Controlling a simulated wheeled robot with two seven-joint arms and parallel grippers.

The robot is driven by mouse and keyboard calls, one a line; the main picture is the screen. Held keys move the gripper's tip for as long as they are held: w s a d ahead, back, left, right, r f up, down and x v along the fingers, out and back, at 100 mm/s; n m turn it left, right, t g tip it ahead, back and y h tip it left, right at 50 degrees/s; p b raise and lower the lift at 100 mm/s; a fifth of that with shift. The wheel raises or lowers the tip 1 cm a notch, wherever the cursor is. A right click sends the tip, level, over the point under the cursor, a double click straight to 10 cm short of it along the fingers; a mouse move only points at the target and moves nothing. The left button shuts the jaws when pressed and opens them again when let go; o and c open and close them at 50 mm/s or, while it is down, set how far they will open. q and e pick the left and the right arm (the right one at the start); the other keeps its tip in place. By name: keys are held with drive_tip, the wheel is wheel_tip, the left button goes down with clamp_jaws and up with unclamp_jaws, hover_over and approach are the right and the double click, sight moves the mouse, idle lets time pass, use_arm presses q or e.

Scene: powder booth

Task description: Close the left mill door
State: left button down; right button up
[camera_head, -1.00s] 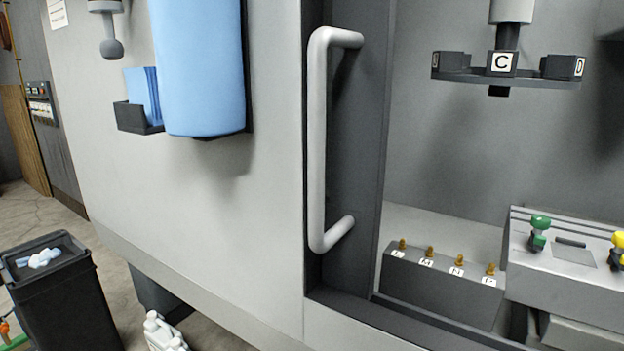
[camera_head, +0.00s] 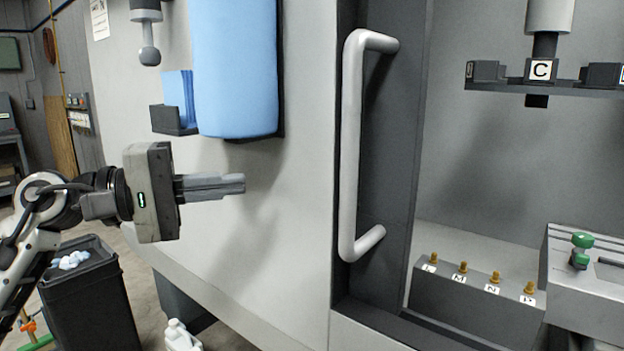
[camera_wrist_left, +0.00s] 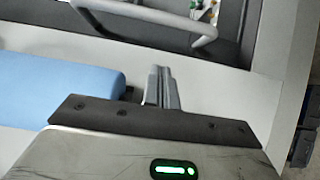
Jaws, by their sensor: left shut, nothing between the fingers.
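The left mill door (camera_head: 378,190) is a dark grey frame with a long light grey bar handle (camera_head: 350,150), upright in the head view. It stands at the left edge of an opening through which the mill's inside shows. My left gripper (camera_head: 243,183) is shut and empty, left of the handle and apart from it, in front of the pale front panel below the blue roll. In the left wrist view the shut fingers (camera_wrist_left: 161,72) point toward the handle (camera_wrist_left: 190,38), which lies beyond their tips. My right gripper is in neither view.
A blue roll (camera_head: 236,70) and a small dark holder (camera_head: 174,119) hang on the panel (camera_head: 290,250). A black bin (camera_head: 95,305) and a white jug (camera_head: 181,338) stand below. Inside are a tool carousel (camera_head: 545,85) and brass-coloured fittings (camera_head: 463,267).

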use_arm(q)
drive_tip(key=w+d+p, duration=0.1)
drive_tip(key=d+p, duration=0.3)
drive_tip(key=d, duration=0.7)
drive_tip(key=shift+d, duration=0.15)
